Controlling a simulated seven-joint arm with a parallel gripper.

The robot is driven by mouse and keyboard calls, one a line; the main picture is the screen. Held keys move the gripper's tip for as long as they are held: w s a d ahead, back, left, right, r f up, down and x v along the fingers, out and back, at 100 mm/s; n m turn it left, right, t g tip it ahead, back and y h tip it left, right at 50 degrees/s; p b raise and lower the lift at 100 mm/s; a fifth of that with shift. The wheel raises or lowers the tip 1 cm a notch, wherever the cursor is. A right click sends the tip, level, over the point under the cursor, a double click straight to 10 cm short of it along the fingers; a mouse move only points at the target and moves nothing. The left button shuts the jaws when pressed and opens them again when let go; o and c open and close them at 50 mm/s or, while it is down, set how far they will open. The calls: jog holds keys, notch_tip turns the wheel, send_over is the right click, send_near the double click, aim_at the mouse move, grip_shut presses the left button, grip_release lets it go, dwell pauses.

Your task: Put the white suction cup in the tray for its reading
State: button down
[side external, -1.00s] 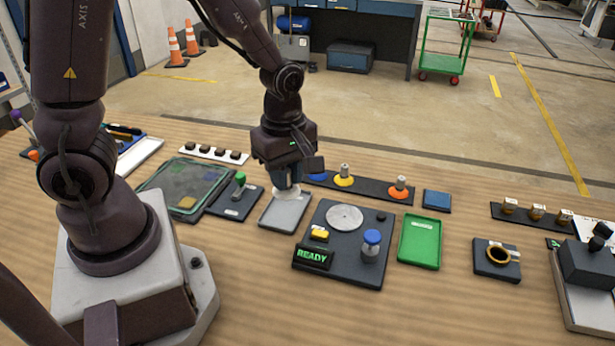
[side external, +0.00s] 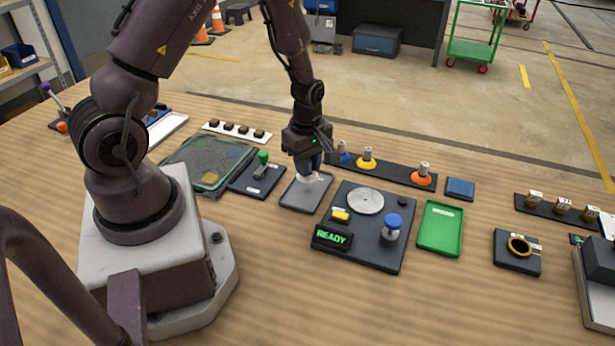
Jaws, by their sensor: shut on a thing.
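The white suction cup (side external: 306,179) shows as a pale shape under my gripper (side external: 308,172), at the far part of the grey tray (side external: 299,197). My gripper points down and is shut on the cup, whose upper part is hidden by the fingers. I cannot tell whether the cup touches the tray floor. A green tray (side external: 440,230) lies empty to the right. Between the trays, a dark station holds a round metal plate (side external: 366,201), a yellow block (side external: 340,215), a blue-topped knob (side external: 392,226) and a display (side external: 332,238) that reads READY.
A dark rack (side external: 394,172) behind holds blue, yellow and orange cups. Left of the grey tray are a green-handled lever block (side external: 262,167) and a clear-lidded case (side external: 208,163). A block with a brass ring (side external: 518,246) sits right. The front table is clear.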

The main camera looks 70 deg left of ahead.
jog(key=shift+f, duration=1.75)
jog(key=c, duration=1)
grip_release()
jog(key=shift+f, duration=0.1)
